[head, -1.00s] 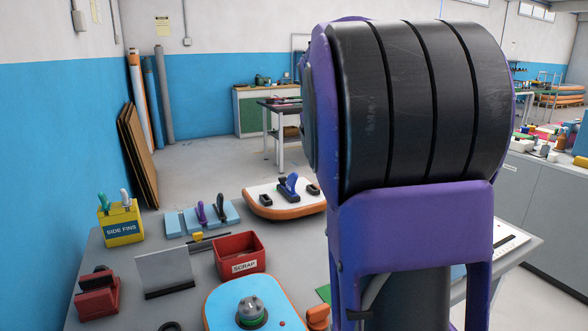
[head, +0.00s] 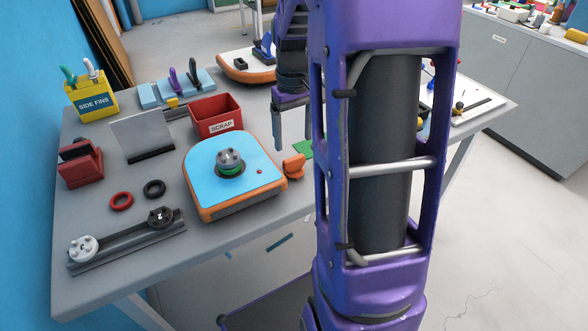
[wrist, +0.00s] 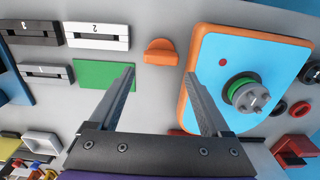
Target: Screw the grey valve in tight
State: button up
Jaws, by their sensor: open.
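The grey valve (head: 230,158) sits upright on the light blue top of an orange-edged board piece (head: 203,164). A green ring (head: 231,170) shows around the valve's base. In the wrist view the grey valve (wrist: 258,99), with lugs on its face, and the green ring (wrist: 240,88) are at the right. I cannot tell how deep the valve sits. My gripper (head: 292,140) is open and empty, with its fingers pointing down, above the table to the right of and behind the board piece. In the wrist view its fingertips (wrist: 160,75) are apart, left of the board piece.
An orange block (head: 294,166) and a green sheet (head: 304,149) lie right of the board piece. The red scrap bin (head: 215,118) stands behind it. A rail (head: 125,243) with a white and a black valve, plus red (head: 121,201) and black (head: 154,188) rings, lie front left.

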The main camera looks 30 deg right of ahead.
aim_at(294, 158)
jog(key=f, duration=0.3)
jog(key=f+b, duration=0.1)
jog(key=f, duration=0.2)
jog(key=shift+s+f, duration=0.2)
jog(key=shift+f, duration=0.1)
